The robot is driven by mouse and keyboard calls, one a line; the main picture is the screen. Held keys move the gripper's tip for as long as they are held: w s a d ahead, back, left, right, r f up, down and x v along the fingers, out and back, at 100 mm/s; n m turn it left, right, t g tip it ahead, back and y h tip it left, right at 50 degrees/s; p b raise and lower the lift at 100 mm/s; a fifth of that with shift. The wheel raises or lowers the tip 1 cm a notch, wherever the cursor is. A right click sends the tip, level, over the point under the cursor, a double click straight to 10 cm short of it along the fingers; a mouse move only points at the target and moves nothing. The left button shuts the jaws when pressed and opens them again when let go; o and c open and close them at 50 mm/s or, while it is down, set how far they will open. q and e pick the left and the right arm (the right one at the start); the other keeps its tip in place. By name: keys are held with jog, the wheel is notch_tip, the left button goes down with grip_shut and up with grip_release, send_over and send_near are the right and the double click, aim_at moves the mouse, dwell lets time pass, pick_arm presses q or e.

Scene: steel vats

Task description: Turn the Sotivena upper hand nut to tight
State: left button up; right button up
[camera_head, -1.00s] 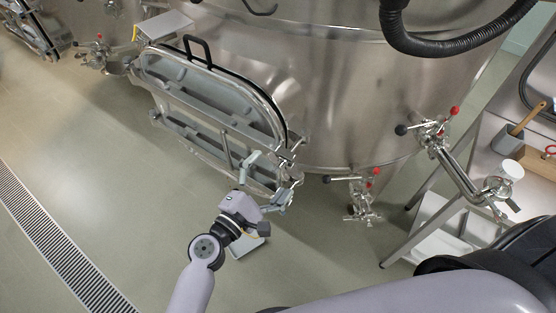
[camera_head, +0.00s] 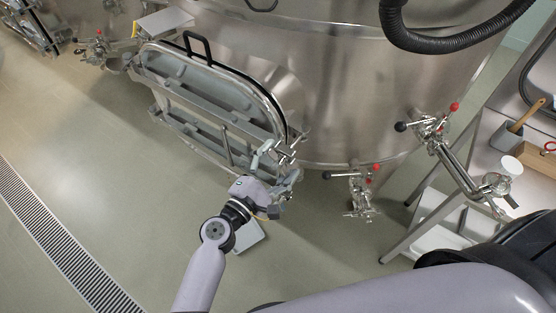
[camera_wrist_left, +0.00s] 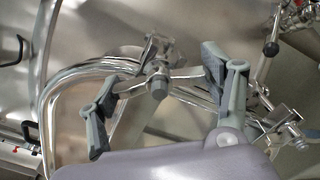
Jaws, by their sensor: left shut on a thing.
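A steel hand nut (camera_wrist_left: 158,86) with a crossbar sits at the right edge of the vat's oval door (camera_head: 205,95). In the left wrist view the bar spans between the two grey fingers of my left gripper (camera_wrist_left: 158,78), one finger at each end. In the head view my left gripper (camera_head: 277,172) is at the door's right-hand clamps, its fingers and wrist covering part of them. I cannot tell from the head view which of the clamp nuts it holds. Another clamp fitting (camera_wrist_left: 292,130) shows at the right in the wrist view. My right gripper is out of view.
The steel vat (camera_head: 340,90) fills the space behind the door. A valve with black and red knobs (camera_head: 358,190) is low on the vat, right of my gripper. A bench (camera_head: 490,150) stands at the right. Open floor (camera_head: 110,180) with a drain grate (camera_head: 50,235) lies left.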

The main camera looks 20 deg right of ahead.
pick_arm(q)
jog(key=c, duration=0.5)
jog(key=shift+f+m+b, duration=0.1)
jog(key=shift+m+b, duration=0.65)
jog(key=shift+m, duration=0.25)
jog(key=m+b, duration=0.1)
jog(key=m, duration=0.1)
jog(key=shift+m, duration=0.3)
jog(key=m+b, duration=0.1)
jog(key=m, duration=0.2)
jog(key=shift+r+m+b, duration=0.2)
jog(key=shift+m+b, duration=0.3)
jog(key=shift+m, duration=1.6)
